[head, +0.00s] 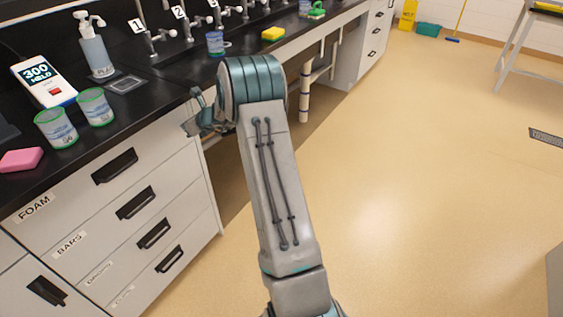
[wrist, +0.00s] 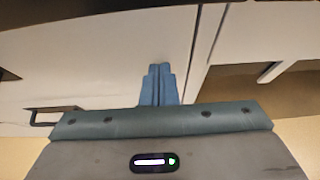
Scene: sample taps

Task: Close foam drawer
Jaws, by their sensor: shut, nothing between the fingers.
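The foam drawer (head: 160,146) is the top drawer of the white cabinet, under the black counter, with a FOAM label (head: 34,208) and a black handle (head: 114,167). In the head view its front looks flush with the drawers below. My gripper (head: 190,127) is at the cabinet's right end, just below the counter edge, partly hidden by my arm. In the wrist view my gripper (wrist: 159,68) has its blue fingers together and empty, pointing at a white front. I cannot tell whether they touch it. A dark handle (wrist: 45,116) shows at the left.
Lower drawers (head: 137,203) look shut. On the counter (head: 150,88) stand two green-rimmed cups (head: 96,107), a meter reading 300 (head: 43,82), a pump bottle (head: 94,52) and a pink sponge (head: 21,160).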

